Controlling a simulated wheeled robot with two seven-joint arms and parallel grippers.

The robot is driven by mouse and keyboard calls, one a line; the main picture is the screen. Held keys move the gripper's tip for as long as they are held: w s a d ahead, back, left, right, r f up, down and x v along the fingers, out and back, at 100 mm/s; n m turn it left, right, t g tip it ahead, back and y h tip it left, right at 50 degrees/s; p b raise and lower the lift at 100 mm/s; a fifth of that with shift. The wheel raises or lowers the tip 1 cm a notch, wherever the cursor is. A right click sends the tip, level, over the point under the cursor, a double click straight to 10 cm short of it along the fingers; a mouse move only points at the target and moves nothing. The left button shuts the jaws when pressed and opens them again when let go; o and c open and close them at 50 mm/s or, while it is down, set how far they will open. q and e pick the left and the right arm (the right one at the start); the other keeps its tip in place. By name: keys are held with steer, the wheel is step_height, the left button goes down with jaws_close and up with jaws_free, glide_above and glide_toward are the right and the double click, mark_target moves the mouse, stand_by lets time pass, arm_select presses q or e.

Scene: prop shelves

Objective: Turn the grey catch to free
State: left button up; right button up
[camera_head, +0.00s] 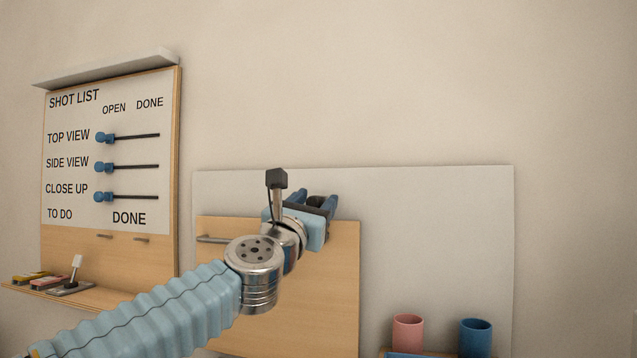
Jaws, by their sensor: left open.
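My left gripper (316,202) is in front of the top edge of a wooden panel (335,290), with its blue fingers pointing up and away towards the grey-white backboard (440,220). The fingers are apart and I see nothing between them. The grey catch cannot be made out; my gripper and wrist cover part of the panel's top. A grey bar handle (211,239) is at the panel's upper left, to the left of my wrist. I cannot tell whether the gripper touches the panel. My right gripper is out of view.
A shot list board (110,150) with three blue sliders hangs at the left, above a small wooden ledge (85,297) with little items. A pink cup (408,333) and a blue cup (475,338) stand at the lower right. The backboard right of the gripper is clear.

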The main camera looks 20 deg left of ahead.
arm_select(q)
steer(key=shift+x, duration=1)
steer(key=shift+c, duration=0.3)
jaws_close()
